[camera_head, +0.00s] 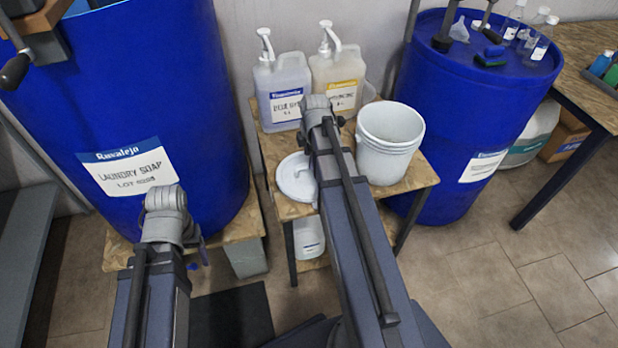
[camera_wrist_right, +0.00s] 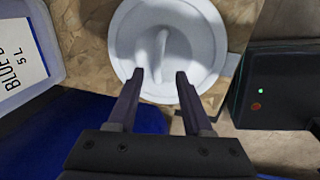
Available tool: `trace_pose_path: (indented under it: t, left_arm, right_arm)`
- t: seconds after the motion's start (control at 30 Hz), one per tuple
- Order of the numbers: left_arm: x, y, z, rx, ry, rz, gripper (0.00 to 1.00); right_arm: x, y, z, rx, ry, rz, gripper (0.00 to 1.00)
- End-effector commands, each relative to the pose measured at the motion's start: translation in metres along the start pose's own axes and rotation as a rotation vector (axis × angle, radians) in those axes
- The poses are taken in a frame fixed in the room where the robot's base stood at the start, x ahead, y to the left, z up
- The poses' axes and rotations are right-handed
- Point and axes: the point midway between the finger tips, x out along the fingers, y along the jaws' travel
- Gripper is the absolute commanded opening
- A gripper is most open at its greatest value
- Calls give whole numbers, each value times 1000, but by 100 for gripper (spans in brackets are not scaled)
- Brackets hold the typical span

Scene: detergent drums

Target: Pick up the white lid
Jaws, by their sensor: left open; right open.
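The white lid (camera_head: 297,178) is round with a raised bar handle. It lies handle up on a small wooden-topped stand (camera_head: 424,178), left of the white bucket (camera_head: 390,135); my right arm covers part of its right side in the head view. In the right wrist view the lid (camera_wrist_right: 205,40) fills the top middle. My right gripper (camera_wrist_right: 160,74) is open over the lid's near part, its fingertips on either side of the handle's (camera_wrist_right: 161,48) near end; I cannot tell any contact. My left arm shows at the lower left, but its gripper fingers are hidden.
Two pump jugs, blue-labelled (camera_head: 284,92) and yellow-labelled (camera_head: 340,78), stand behind the lid. A big blue drum (camera_head: 120,80) is at left and another blue drum (camera_head: 468,110) at right. A white container (camera_head: 308,238) sits below the stand's top. Floor at lower right is clear.

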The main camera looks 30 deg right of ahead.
Motion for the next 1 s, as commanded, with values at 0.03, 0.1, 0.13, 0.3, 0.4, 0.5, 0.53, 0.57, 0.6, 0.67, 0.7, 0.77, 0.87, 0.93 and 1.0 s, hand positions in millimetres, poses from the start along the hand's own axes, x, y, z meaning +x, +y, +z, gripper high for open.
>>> trace_pose_path:
  t: [0.03,0.1,0.13,0.3,0.4,0.5,0.53,0.57,0.6,0.67,0.7,0.77,0.87,0.93,1.0]
  left_arm:
    - [1,0,0,0,0,0,69]
    - [0,0,0,0,0,0,69]
    - [1,0,0,0,0,0,69]
    - [12,1,-1,0,0,0,69]
    - [24,2,-1,0,0,0,69]
    - [37,4,-2,0,0,0,69]
    - [41,4,-2,0,0,0,69]
    - [44,4,-3,0,0,0,69]
    - [48,5,-3,0,0,0,69]
    - [51,5,-3,0,0,0,69]
    - [52,5,-3,0,0,0,69]
    - [52,5,-3,0,0,0,69]
    - [50,5,-3,0,0,0,69]
    - [50,5,-3,0,0,0,69]
    - [50,5,-3,0,0,0,69]
  right_arm:
    - [1,0,0,0,0,0,50]
    - [0,0,0,0,0,0,50]
    - [1,0,0,0,0,0,50]
    - [13,1,1,0,0,0,50]
    - [25,2,2,1,0,0,50]
    - [38,3,3,1,0,0,50]
    - [42,2,3,1,0,0,50]
    - [46,2,3,1,0,0,50]
    - [49,2,2,1,0,0,50]
    - [53,2,2,1,0,0,50]
    - [54,2,2,1,0,0,50]
    - [53,3,2,1,0,0,50]
    - [52,3,2,1,0,0,50]
    - [52,3,2,1,0,0,50]
    - [52,3,2,0,0,0,44]
